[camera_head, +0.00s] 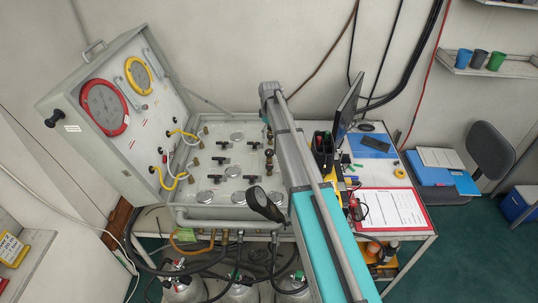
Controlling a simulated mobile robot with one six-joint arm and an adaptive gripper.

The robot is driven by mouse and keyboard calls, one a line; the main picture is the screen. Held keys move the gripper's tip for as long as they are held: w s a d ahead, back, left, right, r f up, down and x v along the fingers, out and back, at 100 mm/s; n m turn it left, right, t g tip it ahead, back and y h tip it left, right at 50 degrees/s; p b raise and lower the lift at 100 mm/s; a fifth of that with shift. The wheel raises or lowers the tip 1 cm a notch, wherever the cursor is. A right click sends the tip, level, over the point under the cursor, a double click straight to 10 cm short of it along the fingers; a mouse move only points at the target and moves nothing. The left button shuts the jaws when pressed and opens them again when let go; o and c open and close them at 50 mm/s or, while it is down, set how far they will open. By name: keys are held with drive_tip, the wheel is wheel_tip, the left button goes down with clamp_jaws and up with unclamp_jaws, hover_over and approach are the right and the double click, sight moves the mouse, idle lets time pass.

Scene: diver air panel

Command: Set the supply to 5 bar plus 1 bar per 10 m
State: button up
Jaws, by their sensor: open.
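The diver air panel (226,135) is an open grey case on a bench. Its raised lid carries a large red-rimmed gauge (105,107) and a yellow-rimmed gauge (138,76); their readings are too small to make out. The flat face holds several small round gauges, black T-handles (224,144) and brass fittings (195,144). A black rounded part (262,203) shows at the front edge beside my arm; I cannot tell what it is. My teal and grey arm crosses the panel's right side and hides part of it. I cannot make out my gripper's fingers.
Gas cylinders (186,286) and hoses stand below the panel. Right of my arm are a monitor (347,108), a red clipboard with a sheet (391,209) and a black holder (323,150). Cups (479,59) stand on a wall shelf. A chair (491,150) is at the right.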

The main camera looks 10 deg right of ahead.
sight(270, 151)
drive_tip(key=shift+f+b, duration=5.05)
drive_tip(key=shift+f, duration=0.35)
drive_tip(key=shift+c, duration=0.2)
drive_tip(key=c, duration=1.1)
